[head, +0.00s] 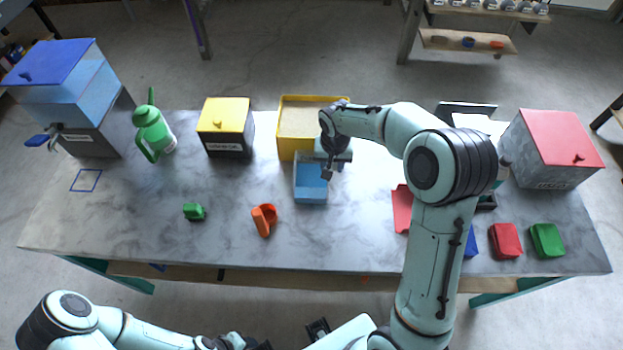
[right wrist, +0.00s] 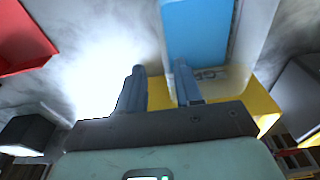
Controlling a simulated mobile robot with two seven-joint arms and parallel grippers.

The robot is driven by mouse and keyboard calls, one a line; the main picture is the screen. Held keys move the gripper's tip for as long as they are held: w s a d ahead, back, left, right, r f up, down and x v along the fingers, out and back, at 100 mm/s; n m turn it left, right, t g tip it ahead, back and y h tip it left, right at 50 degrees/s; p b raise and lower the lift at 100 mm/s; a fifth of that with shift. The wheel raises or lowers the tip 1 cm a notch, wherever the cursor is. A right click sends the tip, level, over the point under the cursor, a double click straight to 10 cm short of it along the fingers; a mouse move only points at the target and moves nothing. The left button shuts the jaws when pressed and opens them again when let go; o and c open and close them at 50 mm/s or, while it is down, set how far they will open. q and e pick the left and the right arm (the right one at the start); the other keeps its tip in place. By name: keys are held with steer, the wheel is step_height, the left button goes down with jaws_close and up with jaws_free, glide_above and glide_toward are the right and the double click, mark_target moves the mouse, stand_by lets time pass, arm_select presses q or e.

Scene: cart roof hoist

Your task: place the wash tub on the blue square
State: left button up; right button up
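The wash tub, which I take to be the small light blue open box (head: 311,190), stands mid-table against the front of the yellow bin; it also shows in the right wrist view (right wrist: 198,32). My right gripper (head: 328,172) is at the tub's right side. In the right wrist view its fingers (right wrist: 160,72) are apart with a gap between them, near the tub's side wall; contact cannot be told. The blue square (head: 87,180) is an empty outline at the table's left end. My left gripper (head: 243,342) is low in front of the table, partly cut off.
A blue-lidded dispenser (head: 70,85) with a tap stands behind the square. A green jug (head: 153,130), yellow-lidded box (head: 226,128), yellow bin (head: 285,135), orange scoop (head: 264,220) and green block (head: 193,212) lie between. A red-lidded box (head: 545,150) stands right.

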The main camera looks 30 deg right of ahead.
mark_target(311, 178)
steer(key=f, duration=0.2)
steer(key=a+f, duration=0.1)
steer(key=f, duration=0.1)
steer(key=shift+f, duration=0.4)
steer(key=shift+w+d+f, duration=0.1)
steer(key=shift+f, duration=0.3)
jaws_close()
